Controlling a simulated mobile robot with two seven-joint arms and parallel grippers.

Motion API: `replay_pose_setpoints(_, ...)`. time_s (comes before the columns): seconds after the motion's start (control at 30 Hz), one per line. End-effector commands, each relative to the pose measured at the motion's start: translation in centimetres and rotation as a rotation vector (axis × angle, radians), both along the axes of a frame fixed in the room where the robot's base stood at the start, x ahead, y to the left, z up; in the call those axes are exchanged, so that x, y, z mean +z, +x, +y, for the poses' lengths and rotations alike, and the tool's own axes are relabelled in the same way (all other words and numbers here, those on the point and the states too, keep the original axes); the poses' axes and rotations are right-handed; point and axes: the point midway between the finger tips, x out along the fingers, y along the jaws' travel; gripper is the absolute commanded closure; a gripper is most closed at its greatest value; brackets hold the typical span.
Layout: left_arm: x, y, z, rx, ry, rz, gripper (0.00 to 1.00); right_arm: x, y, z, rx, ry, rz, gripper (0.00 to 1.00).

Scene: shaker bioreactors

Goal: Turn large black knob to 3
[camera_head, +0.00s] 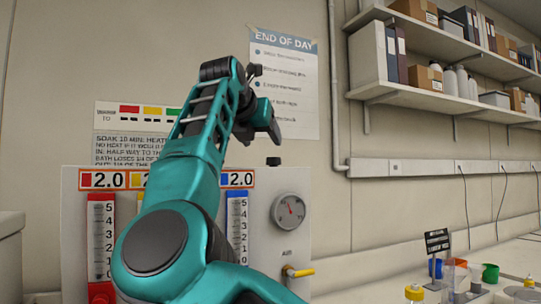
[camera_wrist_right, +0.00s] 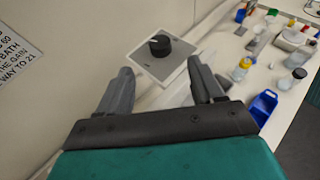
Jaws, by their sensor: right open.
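The large black knob (camera_wrist_right: 160,44) shows in the right wrist view, on a pale square plate (camera_wrist_right: 161,66). A light pointer mark on it faces left; no numbers around it are legible. My right gripper (camera_wrist_right: 160,85) is open and empty, with its dark fingers apart on either side of the plate in the picture. The knob lies beyond the fingertips, untouched. In the head view my right gripper (camera_head: 264,112) is raised in front of the wall posters, and my arm covers part of the panel. My left gripper is out of view.
A panel (camera_head: 265,255) with red and blue scales, a round gauge (camera_head: 288,211) and a yellow-handled valve (camera_head: 299,271) stands behind my arm. A blue bin (camera_wrist_right: 264,106) and several bottles sit on the bench to the right. Shelves (camera_head: 440,97) hang at upper right.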

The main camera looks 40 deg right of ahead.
Motion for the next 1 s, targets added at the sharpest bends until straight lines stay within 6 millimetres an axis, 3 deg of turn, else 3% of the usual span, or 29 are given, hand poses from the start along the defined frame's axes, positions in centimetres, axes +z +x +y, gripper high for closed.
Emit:
replay_pose_setpoints(0.2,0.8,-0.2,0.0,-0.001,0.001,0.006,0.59,-1.8,2.2,-3.9,-0.003,0.002,0.004,0.33)
replay_pose_setpoints(0.43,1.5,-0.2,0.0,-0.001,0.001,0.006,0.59,-3.1,4.0,-6.8,-0.002,0.001,0.003,0.33)
replay_pose_setpoints(0.9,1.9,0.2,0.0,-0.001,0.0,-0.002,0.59,-3.8,4.7,-7.8,-0.001,0.001,0.001,0.33)
replay_pose_setpoints(1.0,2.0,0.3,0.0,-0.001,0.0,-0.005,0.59,-3.8,4.7,-7.8,-0.001,0.001,0.001,0.43)
